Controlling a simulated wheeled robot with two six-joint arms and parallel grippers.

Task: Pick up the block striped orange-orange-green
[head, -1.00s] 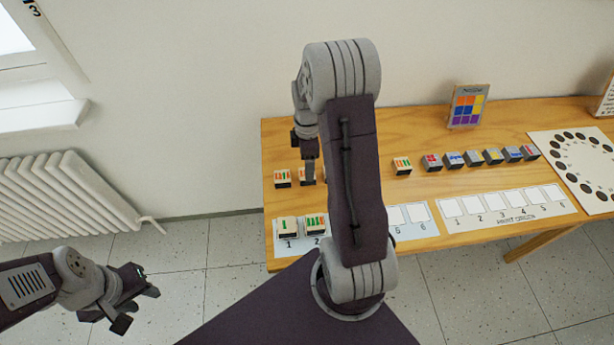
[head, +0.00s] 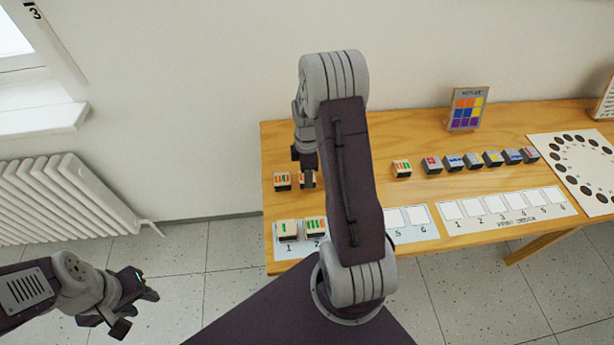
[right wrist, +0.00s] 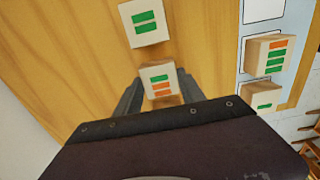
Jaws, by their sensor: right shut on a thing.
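A pale wooden block with one green and two orange stripes (right wrist: 160,82) stands between the fingers of my right gripper (right wrist: 158,95) in the right wrist view. The gripper is shut on it. In the head view my right gripper (head: 308,180) is down at this block (head: 301,178) on the table, and partly covers it. I cannot tell whether the block is lifted. My left gripper (head: 138,305) is open and empty, low at the left over the floor.
A block with two green stripes (right wrist: 146,24) lies beside the held one. Another striped block (head: 282,181) is to its left in the head view. Two blocks (head: 287,230) (head: 316,227) stand on the numbered card (head: 420,233). Several coloured blocks (head: 462,161) line the table (head: 420,190). My right arm hides the middle.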

